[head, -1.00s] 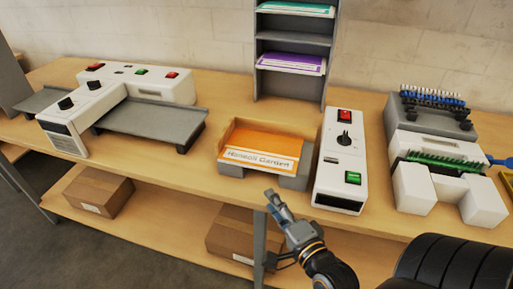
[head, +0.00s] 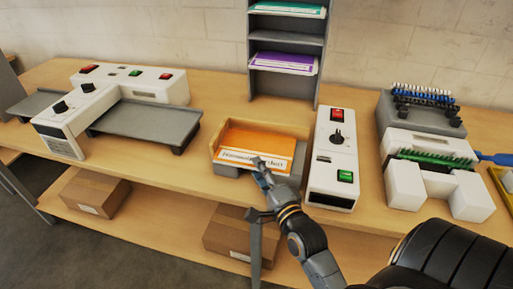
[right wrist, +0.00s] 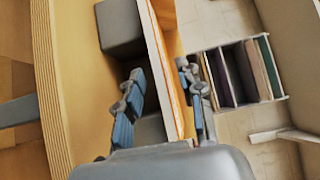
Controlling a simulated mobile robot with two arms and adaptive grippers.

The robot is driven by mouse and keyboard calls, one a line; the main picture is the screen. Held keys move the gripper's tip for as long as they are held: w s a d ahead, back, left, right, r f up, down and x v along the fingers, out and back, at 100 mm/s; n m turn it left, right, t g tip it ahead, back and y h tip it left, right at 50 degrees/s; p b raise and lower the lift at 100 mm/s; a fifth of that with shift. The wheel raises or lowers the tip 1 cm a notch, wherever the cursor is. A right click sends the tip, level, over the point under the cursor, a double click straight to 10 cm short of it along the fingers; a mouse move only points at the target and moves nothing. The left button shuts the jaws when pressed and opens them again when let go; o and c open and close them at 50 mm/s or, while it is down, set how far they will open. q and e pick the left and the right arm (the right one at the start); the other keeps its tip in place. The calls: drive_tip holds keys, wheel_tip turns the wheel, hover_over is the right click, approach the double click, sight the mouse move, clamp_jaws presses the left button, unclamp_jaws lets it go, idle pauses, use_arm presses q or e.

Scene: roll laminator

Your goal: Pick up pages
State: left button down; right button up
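The pages are a stack with an orange cover and a white title strip (head: 255,140). They lie in a wooden-sided tray (head: 303,146) on grey feet in the middle of the bench. My right gripper (head: 259,168) is at the front edge of the stack and covers part of the strip. In the right wrist view its two fingers (right wrist: 162,98) are apart, with the thin edge of the pages (right wrist: 158,55) running between them. Whether either finger touches the pages I cannot tell. My left gripper is not in view.
A white control box (head: 333,160) stands close to the right of the tray. The laminator (head: 135,85) is at the left, a binding machine (head: 430,150) at the right. A grey shelf rack (head: 286,85) with coloured papers stands behind.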

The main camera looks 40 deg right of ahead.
sight(257, 149)
drive_tip(key=w, duration=0.1)
drive_tip(key=w+d+p, duration=0.1)
drive_tip(key=w, duration=0.2)
drive_tip(key=shift+w+d, duration=0.25)
drive_tip(key=shift+w, duration=0.15)
clamp_jaws()
